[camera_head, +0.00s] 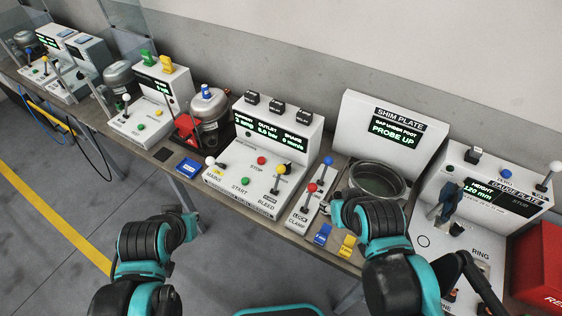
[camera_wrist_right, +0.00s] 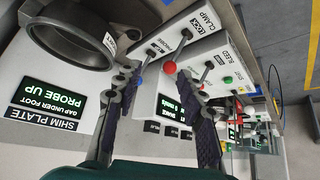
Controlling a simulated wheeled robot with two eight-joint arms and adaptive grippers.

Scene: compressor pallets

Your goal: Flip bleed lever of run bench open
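The run bench (camera_head: 262,150) is a white sloped console with a lit display, in the middle of the head view. Its bleed lever (camera_head: 278,180) leans on the front right panel above the BLEED label, with a yellow knob. In the right wrist view, upside down, the BLEED label shows on the run bench (camera_wrist_right: 216,52), and the lever's knob is hard to tell behind a finger. My right gripper (camera_wrist_right: 165,105) is open and empty, apart from the lever. In the head view its arm is right of the run bench. My left arm's end is left of the run bench; its fingers cannot be made out.
A clamp panel (camera_head: 298,218) with red-knobbed (camera_head: 312,187) and blue-knobbed levers stands between the run bench and my right arm. The shim plate station (camera_head: 395,130) with a round metal cup (camera_head: 378,180) is behind that arm. Blue and yellow blocks lie at the front edge.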

